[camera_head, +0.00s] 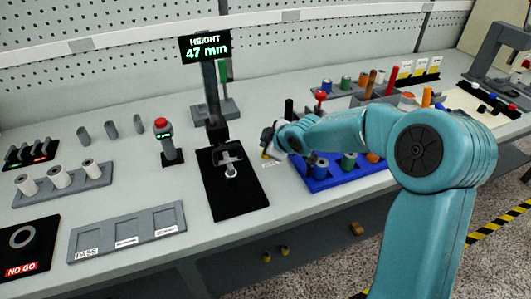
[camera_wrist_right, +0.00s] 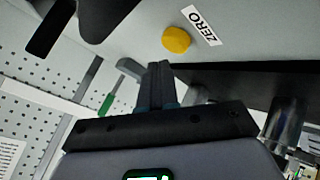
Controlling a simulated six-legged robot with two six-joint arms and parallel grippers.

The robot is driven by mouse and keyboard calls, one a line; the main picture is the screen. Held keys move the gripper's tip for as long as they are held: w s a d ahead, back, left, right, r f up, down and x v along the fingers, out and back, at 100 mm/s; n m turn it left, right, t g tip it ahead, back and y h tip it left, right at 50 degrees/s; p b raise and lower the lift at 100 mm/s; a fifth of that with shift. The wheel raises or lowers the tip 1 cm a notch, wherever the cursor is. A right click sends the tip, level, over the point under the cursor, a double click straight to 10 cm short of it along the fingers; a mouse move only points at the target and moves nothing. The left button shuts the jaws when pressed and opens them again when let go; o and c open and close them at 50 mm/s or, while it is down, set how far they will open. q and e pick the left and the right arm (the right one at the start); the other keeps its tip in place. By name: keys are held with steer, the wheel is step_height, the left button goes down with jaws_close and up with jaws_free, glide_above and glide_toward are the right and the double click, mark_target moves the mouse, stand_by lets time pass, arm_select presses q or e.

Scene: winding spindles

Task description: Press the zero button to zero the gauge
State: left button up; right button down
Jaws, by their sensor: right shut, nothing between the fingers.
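The yellow zero button (camera_wrist_right: 177,40) shows in the right wrist view beside a white ZERO label (camera_wrist_right: 202,25). My right gripper (camera_wrist_right: 160,68) is shut and empty, its fingertips just short of the button in that picture; I cannot tell the exact gap. In the head view my right gripper (camera_head: 268,142) is low over the bench, right of the gauge, and the button is mostly hidden by it. The height gauge has a black display (camera_head: 205,47) reading 47 mm above a black base (camera_head: 236,200). My left gripper is not in view.
A blue tray (camera_head: 320,182) with coloured spools lies right of the gauge, under my right arm. A red-topped post (camera_head: 162,140) and a grey PASS tray (camera_head: 128,234) stand to the left. A perforated wall (camera_head: 120,55) closes the back.

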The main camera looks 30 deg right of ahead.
mark_target(268, 161)
steer(key=shift+s+a+f+g, duration=0.15)
steer(key=shift+s+f, duration=0.1)
steer(key=shift+f, duration=0.5)
steer(key=shift+s+a+f+g, duration=0.1)
steer(key=shift+s+f+g, duration=0.1)
steer(key=shift+f, duration=0.5)
steer(key=shift+r, duration=0.1)
steer(key=r+p, duration=0.4)
steer(key=shift+w+d+r+p, duration=0.3)
steer(key=shift+d+p, duration=0.1)
steer(key=shift+a+r, duration=0.15)
steer(key=shift+r, duration=0.2)
steer(key=shift+a, duration=0.1)
steer(key=shift+w+d, duration=0.15)
steer(key=shift+d, duration=0.05)
steer(key=shift+a, duration=0.1)
steer(key=shift+r, duration=0.1)
